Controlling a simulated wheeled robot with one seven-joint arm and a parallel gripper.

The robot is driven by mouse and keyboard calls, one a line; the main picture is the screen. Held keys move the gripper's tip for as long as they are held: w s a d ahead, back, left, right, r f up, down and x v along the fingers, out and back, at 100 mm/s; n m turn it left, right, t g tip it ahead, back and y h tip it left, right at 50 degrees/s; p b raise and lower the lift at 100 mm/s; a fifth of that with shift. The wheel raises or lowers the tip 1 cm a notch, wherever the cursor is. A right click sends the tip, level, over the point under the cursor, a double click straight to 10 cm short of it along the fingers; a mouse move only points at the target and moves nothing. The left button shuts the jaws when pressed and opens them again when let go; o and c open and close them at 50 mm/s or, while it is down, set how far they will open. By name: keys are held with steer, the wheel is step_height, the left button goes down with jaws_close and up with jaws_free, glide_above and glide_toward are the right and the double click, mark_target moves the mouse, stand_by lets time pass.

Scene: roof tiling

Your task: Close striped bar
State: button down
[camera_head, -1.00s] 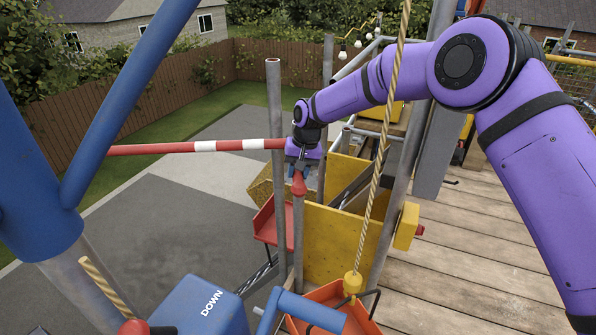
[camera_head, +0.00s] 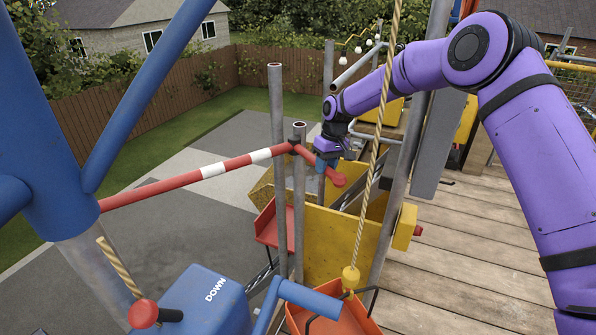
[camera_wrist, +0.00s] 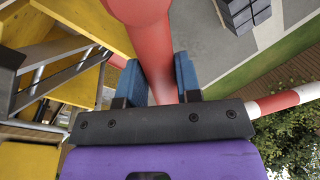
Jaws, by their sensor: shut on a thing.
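The striped bar (camera_head: 213,170) is red with white bands. It slopes up from the blue post at left to two upright grey posts (camera_head: 300,195), then bends down right into a short red handle with a round knob (camera_head: 338,180). My gripper (camera_head: 325,172) is shut on this handle, just right of the posts. In the wrist view, the blue fingers (camera_wrist: 168,80) lie on either side of the red handle (camera_wrist: 155,62), with the knob at the top. A striped part (camera_wrist: 285,100) shows at right there. I cannot tell whether the bar touches the nearer post.
A yellow bin (camera_head: 335,240) and red trays stand below my gripper. A rope (camera_head: 375,150) hangs just right of it. A blue box marked DOWN (camera_head: 205,300) is at the front. Wooden decking (camera_head: 480,250) lies at right.

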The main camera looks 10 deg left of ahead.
steer(key=w+d+n+h, duration=0.1)
steer(key=w+d+n, duration=0.4)
steer(key=w, duration=0.3)
steer(key=shift+w+d+n+g, duration=0.15)
steer(key=shift+w+n+g, duration=0.25)
steer(key=shift+n, duration=0.5)
steer(key=shift+r, duration=0.1)
steer(key=c, duration=0.8)
jaws_free()
steer(key=shift+w, duration=0.15)
steer(key=shift+c, duration=0.2)
steer(key=shift+o, duration=0.2)
step_height(320, 180, up, 10)
steer(key=w, duration=0.2)
steer(key=shift+d+r, duration=0.25)
steer(key=shift+r, duration=0.1)
